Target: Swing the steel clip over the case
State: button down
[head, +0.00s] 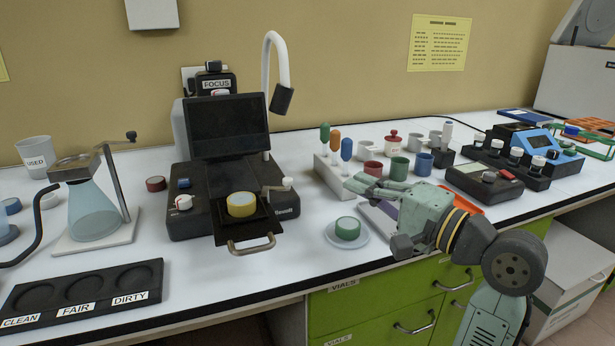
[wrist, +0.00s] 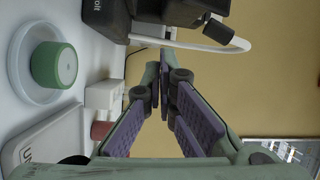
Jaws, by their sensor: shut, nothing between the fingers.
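A steel bail-shaped clip (head: 250,244) sticks out at the front of the black instrument (head: 200,212), below a small platform that holds a yellow-ringed round case (head: 242,205). The clip lies low in front of the case, not over it. I cannot be sure that this bail is the clip meant. My gripper (head: 362,184) is to the right of the instrument, above the bench, apart from clip and case. Its fingers are together and empty, as the wrist view (wrist: 165,82) also shows. The clip and case are not visible in the wrist view.
A green-ringed round case (head: 347,228) on a white dish (head: 336,240) stands between the instrument and my gripper. Colored droppers (head: 335,142) and cups (head: 400,168) stand behind. A goose-neck lamp (head: 284,70) rises behind the instrument. A flask stand (head: 92,238) is at left.

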jog(key=w+a+p, duration=0.2)
jog(key=w+a, duration=0.2)
jog(key=a, duration=0.4)
jog(key=shift+a+p, duration=0.25)
jog(key=shift+p, duration=0.05)
